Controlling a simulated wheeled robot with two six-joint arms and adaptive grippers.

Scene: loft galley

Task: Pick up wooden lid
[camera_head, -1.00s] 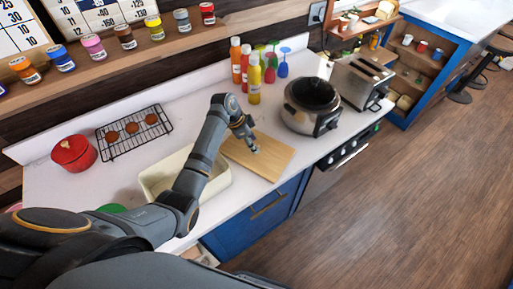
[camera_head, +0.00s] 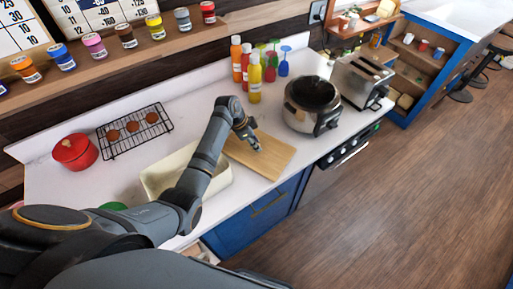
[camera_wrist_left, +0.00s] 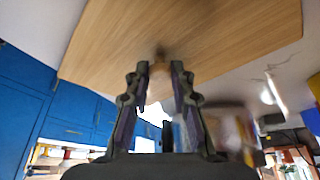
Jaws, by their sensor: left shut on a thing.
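The wooden lid (camera_head: 272,162) is a flat, pale brown rectangular board at the counter's front edge, in the middle of the head view. My left gripper (camera_head: 256,144) reaches over it from the left and is shut on it near its middle. In the left wrist view the lid's broad face (camera_wrist_left: 190,30) fills the top, and the fingertips (camera_wrist_left: 160,70) meet at a small knob on it. The head view does not clearly show a gap between lid and counter. My right gripper is not in view.
A cream rectangular bin (camera_head: 158,176) stands left of the lid, partly behind my arm. A slow cooker (camera_head: 299,116) stands to the right, with a toaster (camera_head: 358,82) beyond. Bottles (camera_head: 254,80) stand behind. A red pot (camera_head: 75,153) and a cooling rack (camera_head: 135,130) are at left.

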